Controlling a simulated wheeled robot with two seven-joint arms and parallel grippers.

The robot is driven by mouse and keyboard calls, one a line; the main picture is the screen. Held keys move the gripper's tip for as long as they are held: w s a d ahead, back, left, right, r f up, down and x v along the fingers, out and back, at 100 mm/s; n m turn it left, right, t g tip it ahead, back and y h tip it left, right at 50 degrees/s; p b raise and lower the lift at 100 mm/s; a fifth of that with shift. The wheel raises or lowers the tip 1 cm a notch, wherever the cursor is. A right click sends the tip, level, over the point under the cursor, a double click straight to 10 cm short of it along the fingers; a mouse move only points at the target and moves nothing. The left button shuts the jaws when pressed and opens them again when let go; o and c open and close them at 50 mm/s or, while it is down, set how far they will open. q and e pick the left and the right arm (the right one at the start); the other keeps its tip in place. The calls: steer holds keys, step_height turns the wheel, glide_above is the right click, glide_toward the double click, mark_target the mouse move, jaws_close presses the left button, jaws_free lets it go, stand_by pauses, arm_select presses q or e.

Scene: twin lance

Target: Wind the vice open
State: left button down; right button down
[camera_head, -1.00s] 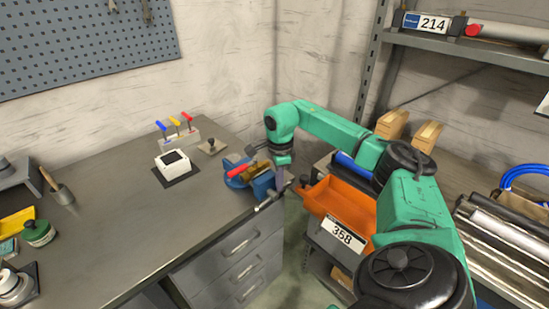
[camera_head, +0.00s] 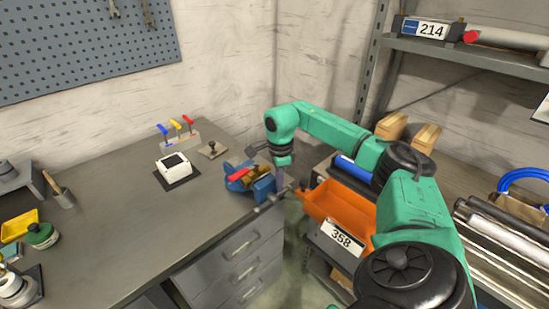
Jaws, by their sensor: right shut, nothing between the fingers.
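The blue vice (camera_head: 238,184) is on the right edge of the grey workbench. A brass-coloured piece (camera_head: 258,173) and a red-handled item (camera_head: 239,175) are at its jaws; how they are held is too small to tell. The vice's grey handle bar (camera_head: 266,205) sticks out in front, over the bench edge. My right gripper (camera_head: 280,184) points down just right of the vice, beside the handle bar. It is shut and its fingertips are small and partly hidden, so I cannot tell whether they touch the bar. My left gripper is out of view.
A white box (camera_head: 174,165) on a dark mat and a rack of coloured-handled tools (camera_head: 181,138) stand left of the vice. An orange bin (camera_head: 339,207) sits right of my right gripper. The middle of the workbench (camera_head: 125,225) is clear.

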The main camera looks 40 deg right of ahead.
step_height(320, 180, up, 9)
steer(key=p, duration=0.7)
steer(key=shift+w+f, duration=0.1)
steer(key=shift+f, duration=0.05)
